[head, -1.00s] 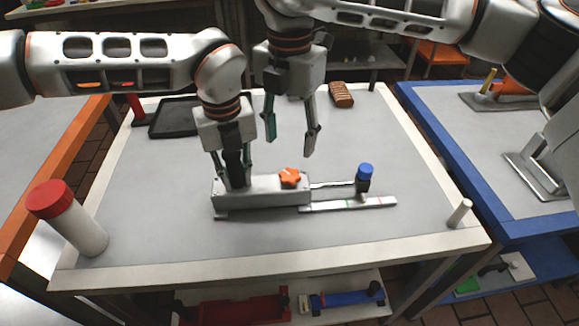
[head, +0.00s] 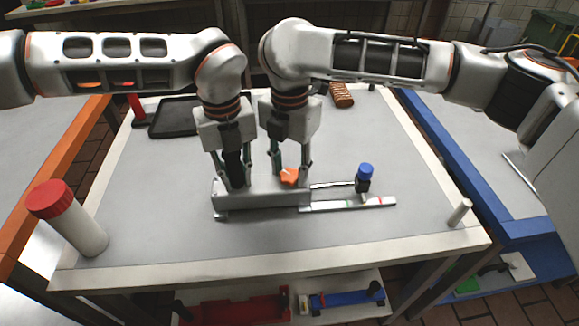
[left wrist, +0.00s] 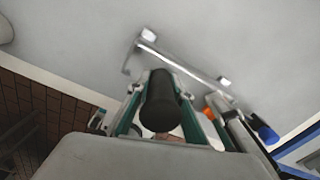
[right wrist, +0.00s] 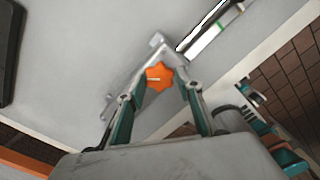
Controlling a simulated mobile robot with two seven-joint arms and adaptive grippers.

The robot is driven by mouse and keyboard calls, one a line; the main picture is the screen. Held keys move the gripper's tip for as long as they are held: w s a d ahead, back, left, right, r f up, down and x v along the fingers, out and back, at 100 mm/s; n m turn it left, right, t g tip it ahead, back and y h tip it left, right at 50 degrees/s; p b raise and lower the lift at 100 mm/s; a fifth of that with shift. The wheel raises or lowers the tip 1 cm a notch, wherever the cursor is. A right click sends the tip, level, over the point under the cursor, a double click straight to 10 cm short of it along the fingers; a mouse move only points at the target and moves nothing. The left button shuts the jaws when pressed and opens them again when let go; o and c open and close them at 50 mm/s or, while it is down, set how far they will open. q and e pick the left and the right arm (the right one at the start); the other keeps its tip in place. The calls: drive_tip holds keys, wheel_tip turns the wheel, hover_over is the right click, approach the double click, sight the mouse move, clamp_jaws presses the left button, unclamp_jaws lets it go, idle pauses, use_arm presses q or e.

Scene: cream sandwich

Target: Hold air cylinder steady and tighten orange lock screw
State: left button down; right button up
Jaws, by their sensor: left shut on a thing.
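The air cylinder (head: 262,198) is a long grey block lying on the table, with a black upright post (left wrist: 160,100) at its left end. My left gripper (head: 233,182) is shut on this post; the left wrist view shows the post between its green-lined fingers. The orange lock screw (head: 289,177), a lobed knob, sits on top of the block near its right end. It also shows in the right wrist view (right wrist: 159,76). My right gripper (head: 290,172) points down over the screw, its fingers open on either side of it. I cannot tell whether they touch it.
A rod runs right from the block to a blue-capped post (head: 365,173) above a marked metal strip (head: 345,204). A red-lidded white jar (head: 72,220) stands front left, a white peg (head: 459,212) front right. A black tray (head: 177,115) and brown ridged block (head: 341,95) lie behind.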

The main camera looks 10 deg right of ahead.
drive_tip(key=c, duration=0.4)
drive_tip(key=m, duration=0.7)
idle(0.3)
drive_tip(key=shift+a+m, duration=0.1)
drive_tip(key=shift+m, duration=0.3)
drive_tip(key=o, duration=1.1)
